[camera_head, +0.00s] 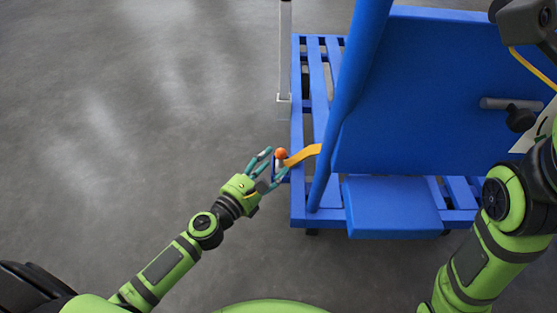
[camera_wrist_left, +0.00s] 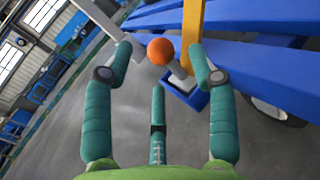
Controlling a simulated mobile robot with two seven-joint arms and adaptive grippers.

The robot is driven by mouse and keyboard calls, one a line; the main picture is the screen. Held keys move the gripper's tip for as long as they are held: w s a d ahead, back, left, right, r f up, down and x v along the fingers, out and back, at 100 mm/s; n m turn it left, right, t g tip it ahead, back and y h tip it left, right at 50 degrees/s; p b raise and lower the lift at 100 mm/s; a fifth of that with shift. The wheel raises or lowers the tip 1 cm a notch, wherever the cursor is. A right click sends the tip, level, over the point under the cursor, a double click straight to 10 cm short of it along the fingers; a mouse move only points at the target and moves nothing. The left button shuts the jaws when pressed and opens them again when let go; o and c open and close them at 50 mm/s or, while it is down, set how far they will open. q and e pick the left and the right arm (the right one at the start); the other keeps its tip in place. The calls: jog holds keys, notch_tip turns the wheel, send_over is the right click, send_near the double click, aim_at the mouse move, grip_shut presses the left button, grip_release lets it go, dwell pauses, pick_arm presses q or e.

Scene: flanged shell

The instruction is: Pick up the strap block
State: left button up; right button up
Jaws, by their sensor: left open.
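An orange ball (camera_head: 281,154) tops a small grey stem at the left edge of the blue frame. In the left wrist view the orange ball (camera_wrist_left: 160,51) stands above a blue block (camera_wrist_left: 187,94) with a grey piece on it. A yellow strap (camera_head: 303,154) runs from beside the ball to the blue frame; it also shows in the left wrist view (camera_wrist_left: 192,25). I cannot tell which of these parts make up the strap block. My left gripper (camera_head: 275,164) is open, its fingers on either side of the ball, with no clear contact. My right gripper is out of view.
The blue slatted frame (camera_head: 297,120) carries a large blue panel (camera_head: 430,90) and a slanted blue bar (camera_head: 345,95). A pale upright post (camera_head: 285,50) stands behind the left edge. My right arm is at the right. Grey floor on the left is clear.

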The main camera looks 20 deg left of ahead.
aim_at(277, 158)
pick_arm(q)
jog(key=shift+b+x, duration=0.6)
jog(key=shift+x, duration=2)
grip_shut()
